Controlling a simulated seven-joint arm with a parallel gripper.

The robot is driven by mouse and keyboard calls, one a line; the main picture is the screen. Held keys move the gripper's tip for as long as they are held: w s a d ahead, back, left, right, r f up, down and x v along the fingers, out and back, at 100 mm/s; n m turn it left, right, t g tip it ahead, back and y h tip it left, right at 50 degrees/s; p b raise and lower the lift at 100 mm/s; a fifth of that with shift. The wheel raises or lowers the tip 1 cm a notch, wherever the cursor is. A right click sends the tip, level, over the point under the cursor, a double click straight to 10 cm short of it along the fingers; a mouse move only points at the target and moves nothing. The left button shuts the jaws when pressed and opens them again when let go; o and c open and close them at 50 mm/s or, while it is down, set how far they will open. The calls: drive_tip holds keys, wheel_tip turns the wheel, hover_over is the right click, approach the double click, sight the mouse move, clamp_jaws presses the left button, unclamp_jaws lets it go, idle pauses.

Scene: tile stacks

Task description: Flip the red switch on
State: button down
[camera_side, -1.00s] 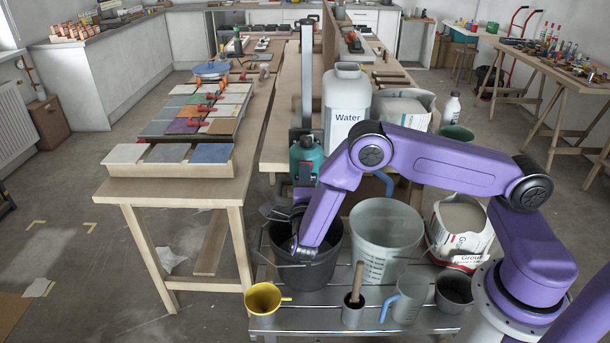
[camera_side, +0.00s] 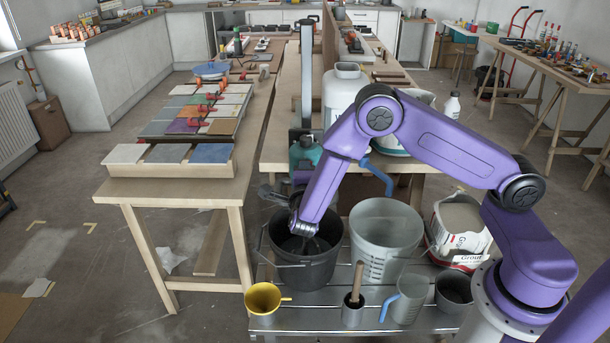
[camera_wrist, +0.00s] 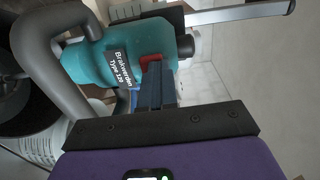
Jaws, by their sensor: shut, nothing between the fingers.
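The red switch (camera_wrist: 150,59) shows in the wrist view on the teal mixer motor (camera_wrist: 92,55), which has a black label. The blue fingers of my gripper (camera_wrist: 155,72) are shut and empty. Their tips lie right at the red switch and cover part of it. I cannot tell whether they touch it or which way the switch stands. In the side view the teal motor (camera_side: 304,153) is on the upright post, partly behind my purple arm. The switch and my fingertips are hidden there.
The dark bucket (camera_side: 283,268) stands below the motor, beside a clear bucket (camera_side: 368,262). A grey curved handle (camera_wrist: 38,62) passes close on the left of the wrist view. A tile table (camera_side: 170,196) is at left.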

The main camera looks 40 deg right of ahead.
drive_tip(key=shift+w+d+r, duration=0.15)
drive_tip(key=shift+w+d, duration=0.15)
drive_tip(key=shift+d, duration=0.05)
drive_tip(key=r+v, duration=0.1)
drive_tip(key=v, duration=1.3)
drive_tip(key=shift+s+a+r, duration=0.2)
drive_tip(key=shift+s+a, duration=0.05)
drive_tip(key=shift+a, duration=0.05)
